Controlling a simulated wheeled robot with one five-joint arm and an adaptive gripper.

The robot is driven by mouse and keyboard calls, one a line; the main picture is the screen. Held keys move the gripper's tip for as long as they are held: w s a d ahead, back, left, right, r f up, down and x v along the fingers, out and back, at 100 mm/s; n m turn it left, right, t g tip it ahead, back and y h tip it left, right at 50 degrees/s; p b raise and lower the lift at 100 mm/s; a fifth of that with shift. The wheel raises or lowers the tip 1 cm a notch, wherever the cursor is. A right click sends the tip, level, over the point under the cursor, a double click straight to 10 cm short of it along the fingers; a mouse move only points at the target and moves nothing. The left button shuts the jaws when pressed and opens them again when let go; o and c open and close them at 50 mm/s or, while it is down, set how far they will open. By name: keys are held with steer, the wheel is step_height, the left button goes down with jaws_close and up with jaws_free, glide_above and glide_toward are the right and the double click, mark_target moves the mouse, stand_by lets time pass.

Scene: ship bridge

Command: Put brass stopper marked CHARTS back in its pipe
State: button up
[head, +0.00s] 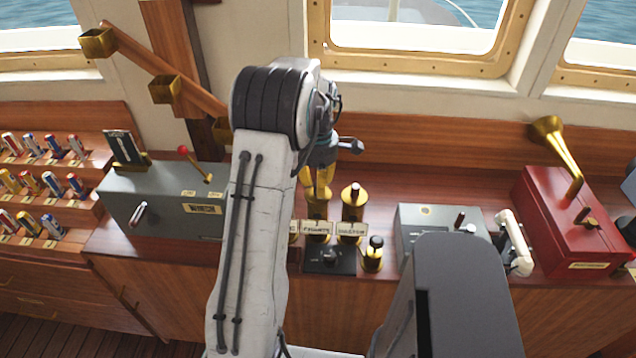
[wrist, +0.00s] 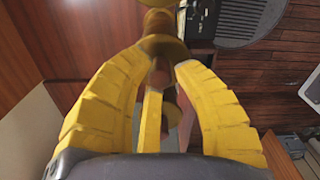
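The pipe labelled CHARTS (head: 318,207) is a short brass tube standing on the bench. My gripper (head: 318,188), with yellow fingers, points down right over it. In the wrist view the fingertips (wrist: 168,68) are close together around a dark, narrow knob, which I take to be the stopper's (wrist: 161,77). A round brass flange (wrist: 165,47) lies just beyond the tips. I cannot tell whether the stopper is seated in the pipe or just above it. The CHARTS label (head: 316,228) is in front of the pipe.
A MASTER pipe (head: 353,203) with a dark-knobbed top stands close on the right. A brass piece with a black knob (head: 373,254) stands in front of it. A grey box (head: 165,205) is left; a grey unit (head: 440,222) and red box (head: 565,225) are right.

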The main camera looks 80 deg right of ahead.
steer(key=shift+o, duration=1.3)
step_height(320, 180, up, 12)
stand_by(0.3)
